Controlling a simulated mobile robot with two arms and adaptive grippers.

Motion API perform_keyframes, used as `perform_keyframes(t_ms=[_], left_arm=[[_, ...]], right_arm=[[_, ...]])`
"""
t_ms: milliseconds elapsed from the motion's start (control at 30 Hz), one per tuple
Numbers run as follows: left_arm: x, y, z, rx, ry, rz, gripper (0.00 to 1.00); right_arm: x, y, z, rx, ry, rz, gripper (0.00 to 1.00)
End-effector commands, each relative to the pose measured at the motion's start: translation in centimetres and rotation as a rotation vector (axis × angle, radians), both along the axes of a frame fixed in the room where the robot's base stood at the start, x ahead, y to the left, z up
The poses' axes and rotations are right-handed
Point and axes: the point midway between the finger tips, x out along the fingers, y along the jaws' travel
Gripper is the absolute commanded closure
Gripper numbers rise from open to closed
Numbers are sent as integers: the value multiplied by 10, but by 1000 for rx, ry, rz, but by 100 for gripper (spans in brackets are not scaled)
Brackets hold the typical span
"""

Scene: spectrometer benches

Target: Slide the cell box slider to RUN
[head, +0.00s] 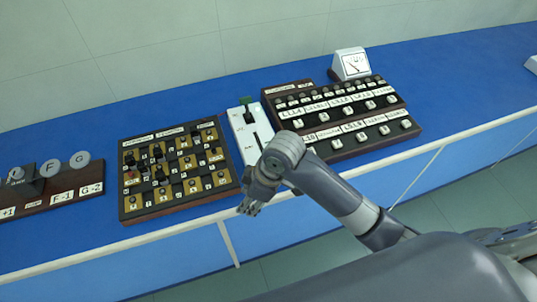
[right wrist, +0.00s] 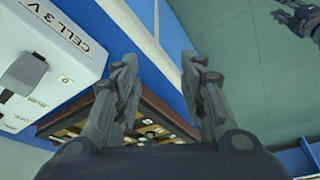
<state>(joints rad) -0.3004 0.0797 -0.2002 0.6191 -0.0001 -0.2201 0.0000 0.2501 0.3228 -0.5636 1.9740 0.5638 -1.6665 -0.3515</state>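The cell box (head: 237,124) is a narrow white box with a green part on top, standing upright between two dark boards. Its black slider knob (head: 249,118) sits toward the upper end of a slot; the small labels are too blurred to read. My right gripper (head: 250,209) is in front of the box, apart from the knob. Its fingers (right wrist: 160,68) are spread and empty. Another gripper, seemingly my left (right wrist: 289,14), shows at the upper right.
A brown board with brass panels (head: 128,183) stands left of the box. A dark two-tier board (head: 335,122) and a white meter (head: 350,64) stand right. Another board with discs (head: 65,186) is far left. The blue bench front edge (head: 190,219) runs below.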

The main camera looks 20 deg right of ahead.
Motion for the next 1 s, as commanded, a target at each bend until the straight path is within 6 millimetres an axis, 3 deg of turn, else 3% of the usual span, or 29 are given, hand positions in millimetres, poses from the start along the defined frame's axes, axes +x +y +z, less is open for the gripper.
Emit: perform_keyframes(t_ms=[233, 400, 633, 800, 1000], left_arm=[[-3, 0, 1, 1, 5, 0, 60], [-3, 0, 1, 1, 4, 0, 60], [-1, 0, 1, 0, 2, 0, 60], [0, 0, 3, 0, 0, 0, 60], [1, 0, 10, 0, -1, 0, 60]], right_arm=[[44, -15, 40, -133, 2, 269, 62], [72, -42, 76, -239, 31, 412, 62], [93, -74, 115, -321, 72, 503, 62], [95, -80, 119, -334, 85, 518, 62], [94, -80, 92, -334, 87, 518, 62]])
